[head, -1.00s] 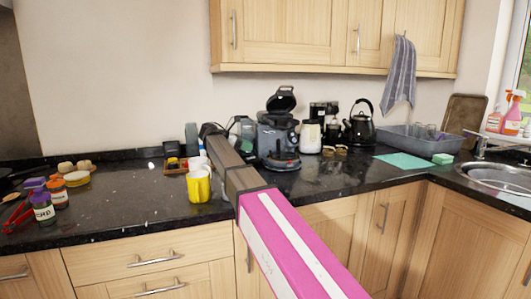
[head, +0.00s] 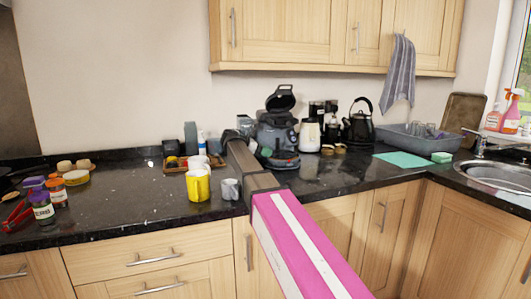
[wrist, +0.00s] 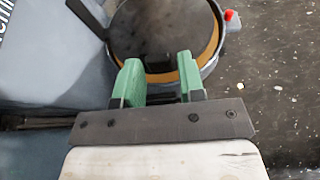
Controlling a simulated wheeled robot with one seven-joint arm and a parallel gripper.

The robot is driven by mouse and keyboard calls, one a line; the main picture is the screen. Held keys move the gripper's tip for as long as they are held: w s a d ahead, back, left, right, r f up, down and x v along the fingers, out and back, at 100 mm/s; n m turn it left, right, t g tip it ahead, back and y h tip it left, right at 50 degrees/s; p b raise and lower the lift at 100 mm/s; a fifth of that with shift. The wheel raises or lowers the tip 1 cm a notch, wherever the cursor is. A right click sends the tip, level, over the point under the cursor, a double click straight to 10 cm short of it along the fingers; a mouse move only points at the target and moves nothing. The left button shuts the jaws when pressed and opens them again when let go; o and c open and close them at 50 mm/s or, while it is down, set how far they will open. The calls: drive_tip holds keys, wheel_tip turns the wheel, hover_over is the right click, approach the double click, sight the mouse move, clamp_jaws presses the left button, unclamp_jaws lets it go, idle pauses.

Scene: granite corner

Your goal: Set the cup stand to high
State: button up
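The coffee machine (head: 278,132) stands against the wall in the head view, its black lid raised. Its cup stand (head: 285,160) is a round dark plate with an orange-brown edge, low at the machine's front. In the wrist view the cup stand (wrist: 165,25) fills the top middle, with a grey rim around it. My gripper (wrist: 160,78) has two green fingers set apart at the near edge of the stand. They overlap its rim in the picture; I cannot tell whether they touch it. Nothing shows gripped between them. The fingers are hard to make out in the head view.
A white canister (head: 310,135) and a black kettle (head: 360,125) stand right of the machine.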

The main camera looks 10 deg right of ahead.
clamp_jaws()
drive_tip(key=shift+r, duration=2.5)
unclamp_jaws()
drive_tip(key=shift+a, duration=0.1)
drive_tip(key=v, duration=1)
drive_tip(key=shift+a+r, duration=0.2)
drive_tip(key=shift+a, duration=0.1)
drive_tip(key=shift+s, duration=0.15)
